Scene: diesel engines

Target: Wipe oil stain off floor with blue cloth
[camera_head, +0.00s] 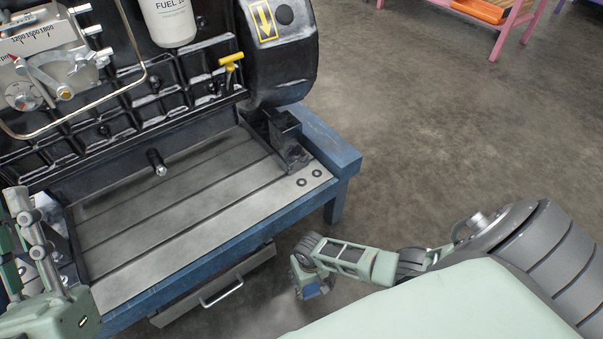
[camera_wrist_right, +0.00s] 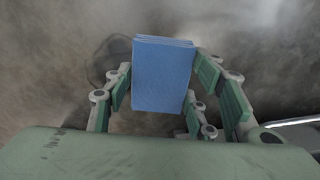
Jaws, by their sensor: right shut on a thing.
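My right gripper (camera_head: 308,272) reaches down beside the engine bench, low over the floor. It is shut on the blue cloth (camera_head: 316,291), a folded block that also shows in the right wrist view (camera_wrist_right: 163,75) between the fingers. A dark, roundish stain (camera_wrist_right: 106,62) on the floor shows in the wrist view left of the cloth and partly behind it. I cannot tell whether the cloth touches the floor. My left gripper (camera_head: 32,238) is at the left edge of the head view, by the bench; its opening is unclear.
The black diesel engine (camera_head: 200,75) stands on a blue-framed bench (camera_head: 328,150) with a grey top. A drawer (camera_head: 215,290) with a metal handle juts out below it, left of my right gripper. A pink rack (camera_head: 497,25) stands far back. Open floor (camera_head: 440,130) lies right of the bench.

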